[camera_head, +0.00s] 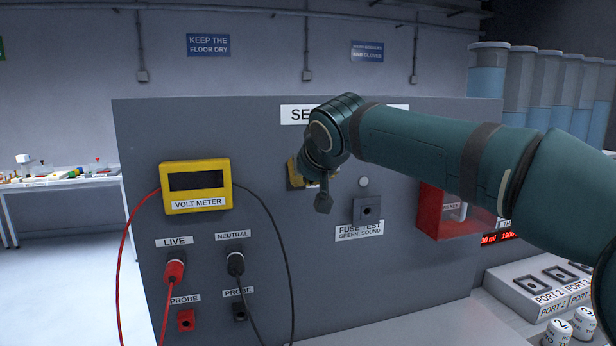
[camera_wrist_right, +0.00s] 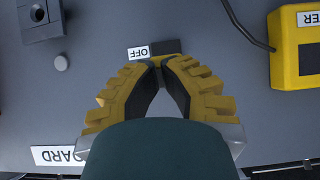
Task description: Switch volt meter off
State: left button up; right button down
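The yellow volt meter (camera_head: 165,204) is fixed on the grey panel at the left, its display dark. Part of it shows upside down in the right wrist view (camera_wrist_right: 284,52). My right gripper (camera_wrist_right: 159,62) is in front of the panel, right of the meter in the head view. Its yellow fingers slant inward and their tips come together, with nothing visible between them. An OFF label (camera_wrist_right: 138,53) and a dark switch part (camera_wrist_right: 168,46) are just beyond the tips; contact cannot be told. In the head view my arm hides most of this spot. My left gripper is not in view.
Red (camera_head: 174,270) and black (camera_head: 235,264) plugs with cables sit below the meter. A fuse test block (camera_head: 367,209) and red key box (camera_head: 432,215) are to the right. A box with ports (camera_head: 545,290) stands lower right.

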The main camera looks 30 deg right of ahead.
jog(key=shift+r+p, duration=0.35)
jog(key=shift+r, duration=0.15)
jog(key=s+a+r+p, duration=0.1)
jog(key=s+r+p, duration=0.4)
jog(key=r, duration=0.7)
jog(key=shift+a, duration=0.1)
